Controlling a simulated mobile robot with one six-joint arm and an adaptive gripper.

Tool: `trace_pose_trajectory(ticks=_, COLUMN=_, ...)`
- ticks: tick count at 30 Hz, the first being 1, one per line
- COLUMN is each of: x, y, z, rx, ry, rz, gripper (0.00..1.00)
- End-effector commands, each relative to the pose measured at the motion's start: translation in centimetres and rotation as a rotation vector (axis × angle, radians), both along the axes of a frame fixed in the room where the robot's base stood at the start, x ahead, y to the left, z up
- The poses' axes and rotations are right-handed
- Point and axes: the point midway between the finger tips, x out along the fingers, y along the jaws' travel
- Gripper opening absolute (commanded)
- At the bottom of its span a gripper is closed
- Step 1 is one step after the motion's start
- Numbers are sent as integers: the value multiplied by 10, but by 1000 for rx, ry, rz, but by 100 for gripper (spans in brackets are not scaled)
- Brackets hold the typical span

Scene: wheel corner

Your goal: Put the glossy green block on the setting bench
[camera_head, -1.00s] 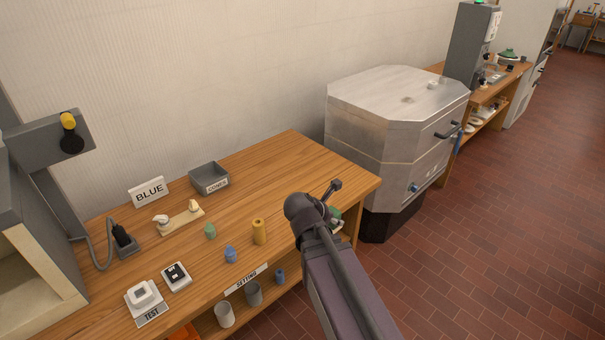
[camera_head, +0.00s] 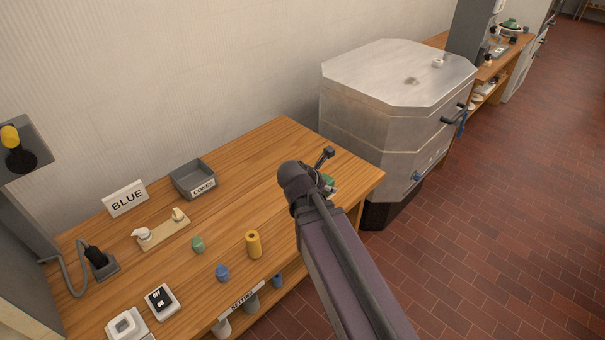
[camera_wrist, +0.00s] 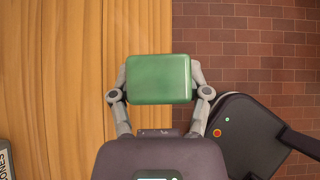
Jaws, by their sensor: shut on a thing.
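My gripper (camera_wrist: 159,82) is shut on the glossy green block (camera_wrist: 158,72), with one finger on each side of it in the wrist view. In the head view my arm hides most of the block; a bit of green (camera_head: 329,181) shows beside the wrist. The setting bench (camera_head: 268,155) is the wooden bench with the SETTING label (camera_head: 241,303) on its front edge. The block is over the bench's right-end region, straddling the edge between wood and brick floor in the wrist view. I cannot tell its height above the wood.
On the bench stand a yellow cylinder (camera_head: 253,244), a blue piece (camera_head: 222,273), a small green piece (camera_head: 198,244), a grey CONES bin (camera_head: 192,181), a BLUE sign (camera_head: 125,198) and a switch box (camera_head: 162,302). A metal kiln-like cabinet (camera_head: 385,125) stands right of the bench. The bench's back right is bare.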

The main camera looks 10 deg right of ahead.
Motion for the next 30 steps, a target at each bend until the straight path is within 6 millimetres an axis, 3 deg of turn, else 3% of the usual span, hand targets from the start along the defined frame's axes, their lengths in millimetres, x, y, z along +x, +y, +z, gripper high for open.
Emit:
trace_pose_trajectory(ticks=17, x=3, y=15, z=-4, rx=0, ry=0, rz=23, gripper=5)
trace_pose_trajectory(ticks=30, x=37, y=5, z=-54, rx=-2, ry=-1, rz=-1, gripper=5)
